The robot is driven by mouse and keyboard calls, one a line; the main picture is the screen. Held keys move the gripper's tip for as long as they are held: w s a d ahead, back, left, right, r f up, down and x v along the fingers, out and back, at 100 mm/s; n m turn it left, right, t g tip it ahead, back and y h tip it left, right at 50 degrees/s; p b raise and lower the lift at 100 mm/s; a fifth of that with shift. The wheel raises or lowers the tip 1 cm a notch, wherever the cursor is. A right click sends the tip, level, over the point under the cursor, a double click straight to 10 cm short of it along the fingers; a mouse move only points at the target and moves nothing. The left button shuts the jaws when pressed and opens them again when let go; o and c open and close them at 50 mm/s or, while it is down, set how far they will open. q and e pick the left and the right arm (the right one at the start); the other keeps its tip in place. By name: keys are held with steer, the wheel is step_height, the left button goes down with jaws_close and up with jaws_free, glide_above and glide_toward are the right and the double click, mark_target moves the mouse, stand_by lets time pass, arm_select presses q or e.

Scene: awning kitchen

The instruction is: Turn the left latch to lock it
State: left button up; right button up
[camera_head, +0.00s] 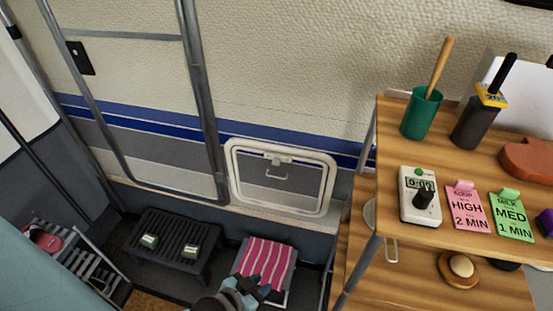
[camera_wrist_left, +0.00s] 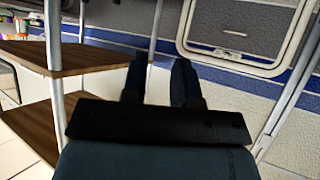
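A hatch with a white rounded frame (camera_head: 231,180) is set low in the caravan wall and looks shut. A small pale latch piece (camera_head: 278,158) sits at its top middle, with a loop handle below it. No separate left latch can be made out. The hatch frame also shows at the upper right of the left wrist view (camera_wrist_left: 187,28). My left gripper (camera_head: 262,286) is in front of and below the hatch, over the striped stool, apart from the hatch. In the left wrist view its two dark fingers (camera_wrist_left: 160,65) stand apart with nothing between them. My right gripper is not seen.
A wooden shelf unit (camera_head: 385,228) stands right of the hatch, with cups, a timer and cards on top. A pink-striped stool (camera_head: 268,262) and a dark slatted table (camera_head: 174,232) stand below. A metal ladder frame (camera_head: 202,100) rises left of the hatch.

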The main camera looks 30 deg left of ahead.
arm_select(q)
steer(key=w+a+f+n+b, duration=0.1)
steer(key=w+f+b, duration=0.1)
steer(key=w, duration=0.1)
steer(key=w+a+f+n+b, duration=0.2)
steer(key=b, duration=0.1)
steer(key=w+a+f+n+t+b, duration=0.1)
steer(key=w+a+b, duration=0.1)
steer(key=w+b, duration=0.1)
steer(key=shift+w+a+f+n, duration=0.15)
steer(key=shift+w+f+n, duration=0.15)
steer(key=shift+w+f, duration=0.1)
steer(key=n+t+b, duration=0.6)
steer(key=n+b, duration=0.9)
steer(key=b, duration=0.3)
glide_toward(274, 165)
steer(key=shift+y, duration=0.3)
steer(key=w, duration=0.3)
steer(key=w+d+b, duration=0.1)
steer(key=w, duration=0.5)
steer(key=shift+w+d+b, duration=0.25)
steer(key=shift+b, duration=0.1)
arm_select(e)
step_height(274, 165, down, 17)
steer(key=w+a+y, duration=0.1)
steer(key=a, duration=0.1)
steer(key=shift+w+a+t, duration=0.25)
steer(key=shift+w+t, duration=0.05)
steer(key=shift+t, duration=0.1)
